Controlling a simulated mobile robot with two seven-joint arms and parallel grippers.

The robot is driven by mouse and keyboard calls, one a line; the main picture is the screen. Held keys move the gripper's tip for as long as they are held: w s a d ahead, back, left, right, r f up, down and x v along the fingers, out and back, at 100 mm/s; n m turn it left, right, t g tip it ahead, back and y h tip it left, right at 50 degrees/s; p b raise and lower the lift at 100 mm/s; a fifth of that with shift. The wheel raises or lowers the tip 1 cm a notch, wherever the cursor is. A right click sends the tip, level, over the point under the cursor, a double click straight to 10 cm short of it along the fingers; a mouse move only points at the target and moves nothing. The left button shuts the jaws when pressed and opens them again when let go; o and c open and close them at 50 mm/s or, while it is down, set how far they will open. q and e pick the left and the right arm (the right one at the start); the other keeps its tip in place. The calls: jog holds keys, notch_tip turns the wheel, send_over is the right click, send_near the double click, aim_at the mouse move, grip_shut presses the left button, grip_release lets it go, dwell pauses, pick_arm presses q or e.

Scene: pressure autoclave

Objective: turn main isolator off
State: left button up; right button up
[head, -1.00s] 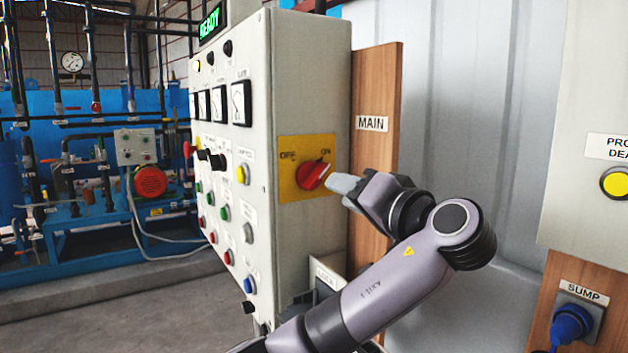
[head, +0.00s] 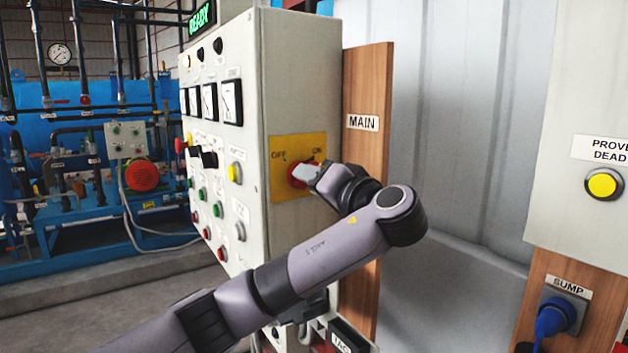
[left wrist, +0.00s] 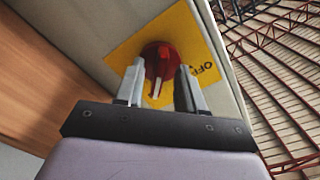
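The main isolator is a red rotary knob (head: 296,176) on a yellow plate (head: 284,194) marked OFF and ON, on the side of the grey control cabinet. My left gripper (head: 306,174) is at the knob and hides part of it in the head view. In the left wrist view, the red knob (left wrist: 158,62) shows between the two fingers of my left gripper (left wrist: 160,90), which are open with one on each side. The knob's pale-marked handle points toward the gripper's palm. I cannot tell whether the fingers touch it. My right gripper is not in view.
A wooden board (head: 366,90) labelled MAIN stands just right of the cabinet (head: 300,80). The cabinet front carries gauges and buttons. At the right are a yellow button (head: 604,184) and a blue SUMP plug (head: 552,318). Blue pipework stands at the back left.

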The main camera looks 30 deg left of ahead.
pick_arm(q)
grip_shut()
jog(key=shift+f, duration=0.1)
jog(key=shift+w+d+n+b, duration=0.1)
jog(key=shift+n+b, duration=3.4)
jog(key=shift+n, duration=1)
jog(key=shift+w+n+b, duration=0.1)
jog(key=shift+n+b, duration=3.35)
jog(key=shift+n, duration=1.05)
